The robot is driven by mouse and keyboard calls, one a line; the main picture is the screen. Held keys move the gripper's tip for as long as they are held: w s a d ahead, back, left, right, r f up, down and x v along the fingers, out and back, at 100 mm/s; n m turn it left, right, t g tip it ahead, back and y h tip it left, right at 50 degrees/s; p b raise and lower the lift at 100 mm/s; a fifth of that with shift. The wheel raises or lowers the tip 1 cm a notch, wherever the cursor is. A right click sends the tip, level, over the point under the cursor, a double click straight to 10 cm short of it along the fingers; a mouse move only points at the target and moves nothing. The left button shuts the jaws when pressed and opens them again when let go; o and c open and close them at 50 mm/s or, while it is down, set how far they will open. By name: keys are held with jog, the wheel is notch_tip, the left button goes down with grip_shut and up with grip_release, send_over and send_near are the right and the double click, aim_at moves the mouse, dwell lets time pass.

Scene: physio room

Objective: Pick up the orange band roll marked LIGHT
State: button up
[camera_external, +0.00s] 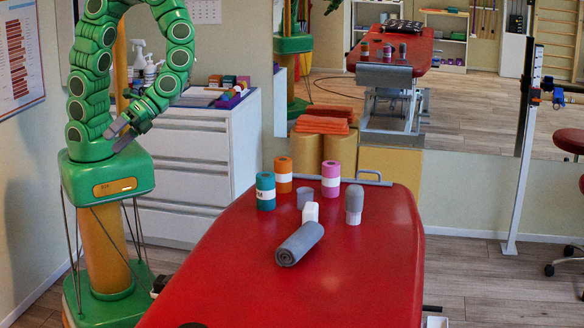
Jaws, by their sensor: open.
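The orange band roll (283,170) stands upright near the far end of the red treatment table (330,280). It has a white label band whose lettering is too small to read. A teal roll (265,200) stands just in front and to its left, hiding a little of its side. A pink roll (331,184) stands to its right. My gripper (118,136) is open and empty, above and left of the table, well apart from the rolls.
A white drawer cabinet (180,165) stands behind at left. The table's front part is mostly clear. A mirror fills the back wall.

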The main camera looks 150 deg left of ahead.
jog(key=w+a+r+n+t+h, duration=0.1)
jog(key=w+a+n+t, duration=0.35)
jog(key=a+t, duration=0.2)
jog(key=w+a+r+n+t+h, duration=0.1)
jog(key=w+a+n+t+h, duration=0.1)
jog(key=w+a+n+t, duration=0.45)
jog(key=n+t+y, duration=0.2)
jog(key=n+y, duration=2.1)
jog(key=y, duration=0.4)
send_over(289, 176)
jog(key=s+d, duration=0.3)
jog(key=s, duration=0.2)
notch_tip(289, 176, down, 19)
jog(key=f+g, duration=0.1)
jog(key=f, duration=0.2)
jog(key=s+d+f+n+g, duration=0.1)
jog(key=f, duration=0.2)
jog(key=s+f+g, duration=0.1)
jog(key=f, duration=0.2)
jog(key=shift+d+f+n, duration=0.1)
jog(key=shift+d+n, duration=0.3)
jog(key=shift+x, duration=3.95)
